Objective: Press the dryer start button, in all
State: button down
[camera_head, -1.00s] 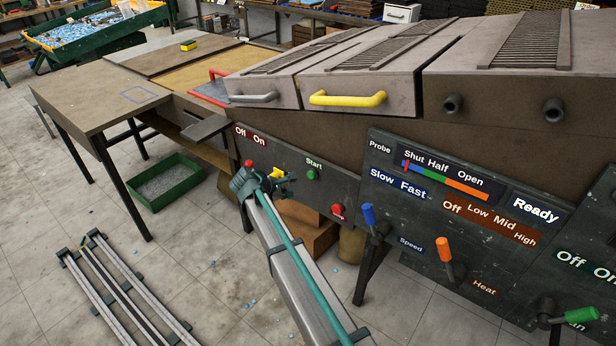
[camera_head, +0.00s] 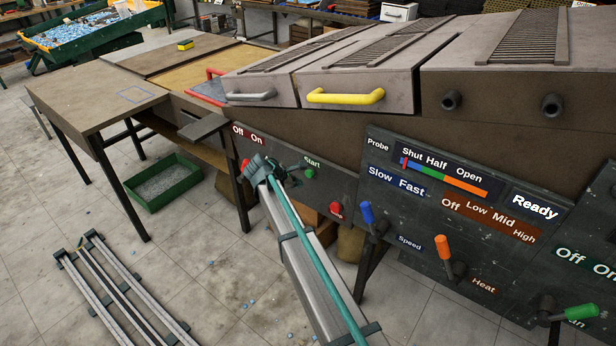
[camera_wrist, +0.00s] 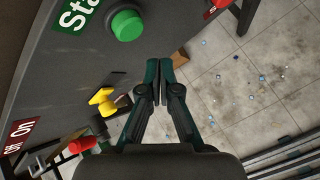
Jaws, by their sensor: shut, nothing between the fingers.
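The green start button (camera_head: 310,174) sits under a green "Start" label on the dryer's dark lower panel (camera_head: 335,190). In the wrist view the green button (camera_wrist: 127,25) is at the top, above and left of the fingertips, with the "Start" label partly cut off. My gripper (camera_head: 298,166) is just left of the button in the head view. In the wrist view my gripper (camera_wrist: 163,70) has its fingers together and holds nothing. The fingertips and the button look apart there; the exact distance to the panel cannot be told.
A red stop button (camera_head: 336,208) lies right of start. A yellow lever (camera_wrist: 104,101) and a red knob (camera_wrist: 82,145) are left of my fingers in the wrist view. Blue (camera_head: 368,213), orange (camera_head: 442,245) and green (camera_head: 580,313) levers are farther right. Metal rails (camera_head: 120,290) lie on the floor.

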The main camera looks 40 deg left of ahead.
aim_at(309, 174)
jog(key=shift+w, duration=1.25)
jog(key=shift+w+p, duration=0.2)
jog(key=shift+p, duration=0.15)
jog(key=shift+w, duration=0.25)
